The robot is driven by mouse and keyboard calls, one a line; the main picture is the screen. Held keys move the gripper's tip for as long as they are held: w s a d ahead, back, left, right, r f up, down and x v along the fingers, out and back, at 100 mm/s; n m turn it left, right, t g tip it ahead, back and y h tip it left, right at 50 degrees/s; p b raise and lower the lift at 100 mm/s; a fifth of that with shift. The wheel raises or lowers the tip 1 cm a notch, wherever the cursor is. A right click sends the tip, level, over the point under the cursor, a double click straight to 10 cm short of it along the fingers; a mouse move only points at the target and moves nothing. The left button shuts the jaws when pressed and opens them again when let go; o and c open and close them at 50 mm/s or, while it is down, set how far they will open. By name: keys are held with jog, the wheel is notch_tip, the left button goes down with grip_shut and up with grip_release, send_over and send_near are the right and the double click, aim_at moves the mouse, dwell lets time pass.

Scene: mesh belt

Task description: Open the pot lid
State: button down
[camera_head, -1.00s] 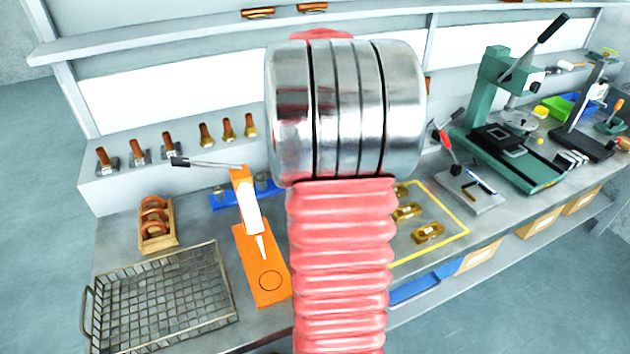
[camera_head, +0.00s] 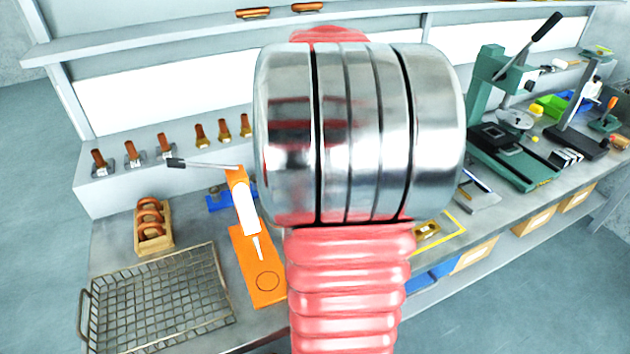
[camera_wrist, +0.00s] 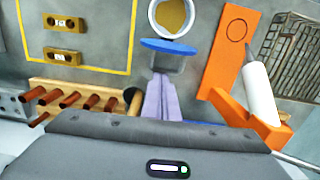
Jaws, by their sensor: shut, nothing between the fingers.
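In the wrist view a round pot (camera_wrist: 172,31) with a pale rim stands at the top middle, and its amber inside shows. A blue lid-like piece (camera_wrist: 168,46) lies across its near edge, with a grey block below it. I cannot tell how this piece joins the pot. My gripper (camera_wrist: 160,76) has pale purple fingers, shut and empty. Their tips are just below the grey block, and I cannot tell whether they touch it. In the head view my arm hides the pot and gripper.
An orange press (camera_head: 262,275) with a white body and lever stands close beside the pot, with a wire basket (camera_head: 165,300) beyond it. A wooden rack with copper rods (camera_wrist: 92,101) is left of my fingers. A yellow-outlined area (camera_wrist: 134,40) holds brass parts.

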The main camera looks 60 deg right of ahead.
jog(key=shift+w, duration=0.1)
notch_tip(320, 180, up, 9)
jog(key=w+d, duration=0.1)
jog(key=w, duration=0.1)
jog(key=shift+w+d, duration=0.25)
jog(key=shift+d, duration=0.05)
dwell(0.4)
jog(key=shift+a, duration=0.1)
dwell(0.4)
